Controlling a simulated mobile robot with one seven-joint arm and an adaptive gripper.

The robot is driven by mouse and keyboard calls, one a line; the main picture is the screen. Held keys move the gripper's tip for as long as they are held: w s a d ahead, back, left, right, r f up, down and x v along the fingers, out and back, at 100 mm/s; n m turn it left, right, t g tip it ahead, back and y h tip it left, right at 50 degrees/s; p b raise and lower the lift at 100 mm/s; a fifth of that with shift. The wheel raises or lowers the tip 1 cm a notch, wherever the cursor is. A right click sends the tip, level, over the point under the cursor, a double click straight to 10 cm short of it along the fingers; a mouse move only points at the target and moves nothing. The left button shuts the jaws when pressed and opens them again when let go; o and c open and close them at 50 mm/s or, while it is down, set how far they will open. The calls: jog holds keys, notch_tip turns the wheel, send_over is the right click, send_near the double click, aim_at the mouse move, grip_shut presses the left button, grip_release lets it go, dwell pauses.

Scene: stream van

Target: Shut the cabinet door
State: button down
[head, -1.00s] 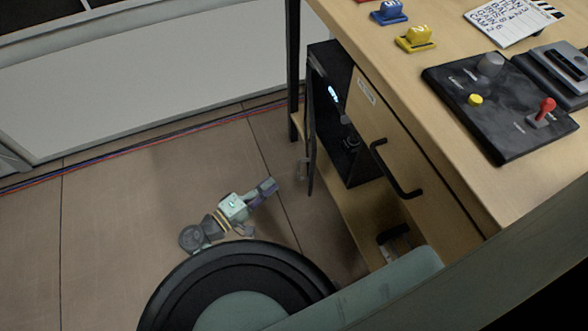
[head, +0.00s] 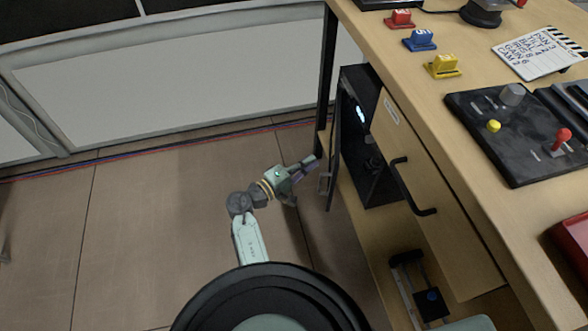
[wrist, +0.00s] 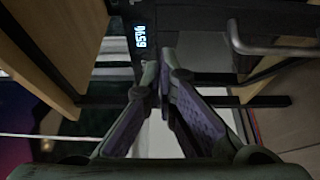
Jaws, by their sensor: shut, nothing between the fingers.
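The cabinet door (head: 334,150) is a thin dark panel under the desk, standing open and seen nearly edge-on in the head view. Its handle (head: 325,184) is on the side facing my arm. The dark cabinet (head: 380,180) behind it is open, with a lit display inside. My gripper (head: 316,161) is shut and empty, just left of the door by its handle; I cannot tell whether it touches. In the wrist view the closed fingertips (wrist: 158,68) point toward the lit display (wrist: 140,40), with a metal handle (wrist: 270,45) at the upper right.
A wooden drawer front (head: 430,190) with a black handle (head: 412,190) is right of the cabinet. The desk top holds colored blocks, a clapperboard (head: 541,52) and a control panel (head: 515,130). A black desk leg (head: 327,70) stands behind the door. The floor at left is clear.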

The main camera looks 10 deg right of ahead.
jog(key=shift+s+d+p, duration=0.15)
jog(key=shift+s+d, duration=0.1)
jog(key=shift+d, duration=0.35)
jog(key=shift+s+d+p, duration=0.2)
jog(key=shift+d, duration=0.45)
jog(key=shift+s+d+p, duration=0.15)
jog(key=shift+s+d, duration=0.1)
jog(key=shift+d, duration=0.35)
jog(key=s+d, duration=0.3)
jog(key=d, duration=0.6)
jog(key=shift+b, duration=0.45)
